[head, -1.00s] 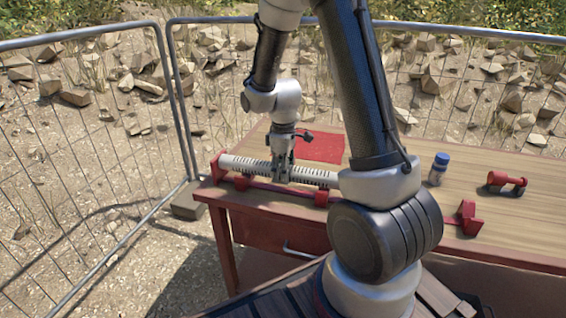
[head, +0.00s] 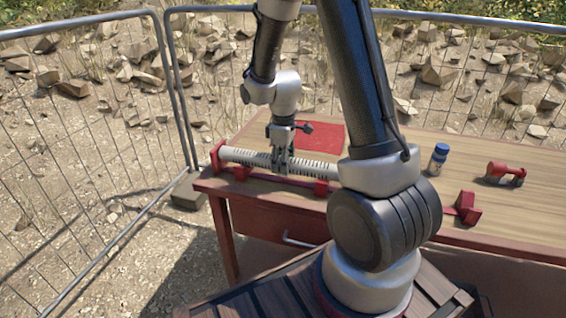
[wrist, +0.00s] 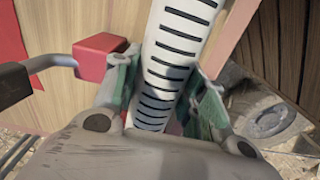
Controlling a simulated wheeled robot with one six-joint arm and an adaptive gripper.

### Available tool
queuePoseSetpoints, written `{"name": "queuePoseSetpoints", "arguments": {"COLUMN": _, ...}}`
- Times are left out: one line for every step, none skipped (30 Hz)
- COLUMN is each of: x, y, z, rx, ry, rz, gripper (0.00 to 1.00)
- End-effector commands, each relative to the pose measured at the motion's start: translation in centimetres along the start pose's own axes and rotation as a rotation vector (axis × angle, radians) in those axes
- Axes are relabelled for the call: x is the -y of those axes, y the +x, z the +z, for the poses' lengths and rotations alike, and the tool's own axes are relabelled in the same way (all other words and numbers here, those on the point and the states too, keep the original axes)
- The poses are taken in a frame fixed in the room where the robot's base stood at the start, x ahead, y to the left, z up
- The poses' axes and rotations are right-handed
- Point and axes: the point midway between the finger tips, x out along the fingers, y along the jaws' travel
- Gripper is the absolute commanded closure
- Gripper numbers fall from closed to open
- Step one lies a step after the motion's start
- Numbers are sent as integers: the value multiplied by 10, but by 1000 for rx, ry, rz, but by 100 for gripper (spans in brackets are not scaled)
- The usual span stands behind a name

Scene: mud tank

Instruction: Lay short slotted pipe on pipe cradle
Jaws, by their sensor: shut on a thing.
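The short slotted pipe (head: 247,157) is pale with dark cross slots. My gripper (head: 281,168) is shut on it near its middle, from above. In the wrist view the pipe (wrist: 174,48) runs between the green-padded fingers (wrist: 160,95). The red pipe cradle (head: 275,181) lies along the table's front edge, with an upright plate at the left and supports along it. The pipe lies nearly parallel to the cradle, its left end close to that plate. I cannot tell whether it touches the supports. My arm hides its right end.
On the wooden table (head: 400,140) are a red mat (head: 318,138) behind the gripper, a blue-capped bottle (head: 438,160) and a red, dumbbell-like object (head: 505,173) at the right. A wire fence (head: 85,140) stands close on the left and behind. The table's right part has bare room.

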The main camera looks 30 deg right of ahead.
Motion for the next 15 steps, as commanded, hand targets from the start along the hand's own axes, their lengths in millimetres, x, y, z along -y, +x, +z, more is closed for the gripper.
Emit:
{"name": "queuePoseSetpoints", "arguments": {"x": 0, "y": 1, "z": 0, "rx": 0, "ry": 0, "rz": 0, "gripper": 93}}
{"name": "queuePoseSetpoints", "arguments": {"x": 0, "y": 2, "z": 0, "rx": 0, "ry": 0, "rz": 0, "gripper": 93}}
{"name": "queuePoseSetpoints", "arguments": {"x": 0, "y": 3, "z": 0, "rx": 0, "ry": 0, "rz": 0, "gripper": 93}}
{"name": "queuePoseSetpoints", "arguments": {"x": 0, "y": 3, "z": 0, "rx": 0, "ry": 0, "rz": 0, "gripper": 93}}
{"name": "queuePoseSetpoints", "arguments": {"x": 0, "y": 4, "z": 0, "rx": 0, "ry": 0, "rz": 0, "gripper": 93}}
{"name": "queuePoseSetpoints", "arguments": {"x": 0, "y": 5, "z": 0, "rx": 0, "ry": 0, "rz": 0, "gripper": 93}}
{"name": "queuePoseSetpoints", "arguments": {"x": 0, "y": 6, "z": 0, "rx": 0, "ry": 0, "rz": 0, "gripper": 93}}
{"name": "queuePoseSetpoints", "arguments": {"x": 0, "y": 6, "z": 0, "rx": 0, "ry": 0, "rz": 0, "gripper": 93}}
{"name": "queuePoseSetpoints", "arguments": {"x": 0, "y": 7, "z": 0, "rx": -1, "ry": 0, "rz": 1, "gripper": 93}}
{"name": "queuePoseSetpoints", "arguments": {"x": 0, "y": 8, "z": 0, "rx": -1, "ry": 0, "rz": 1, "gripper": 93}}
{"name": "queuePoseSetpoints", "arguments": {"x": 0, "y": 8, "z": 0, "rx": -1, "ry": 0, "rz": 1, "gripper": 93}}
{"name": "queuePoseSetpoints", "arguments": {"x": 0, "y": 8, "z": 0, "rx": -1, "ry": 0, "rz": 1, "gripper": 93}}
{"name": "queuePoseSetpoints", "arguments": {"x": 0, "y": 8, "z": 0, "rx": -1, "ry": 0, "rz": 1, "gripper": 93}}
{"name": "queuePoseSetpoints", "arguments": {"x": 0, "y": 8, "z": 0, "rx": -1, "ry": 0, "rz": 1, "gripper": 93}}
{"name": "queuePoseSetpoints", "arguments": {"x": 0, "y": 8, "z": 0, "rx": -1, "ry": 0, "rz": 1, "gripper": 93}}
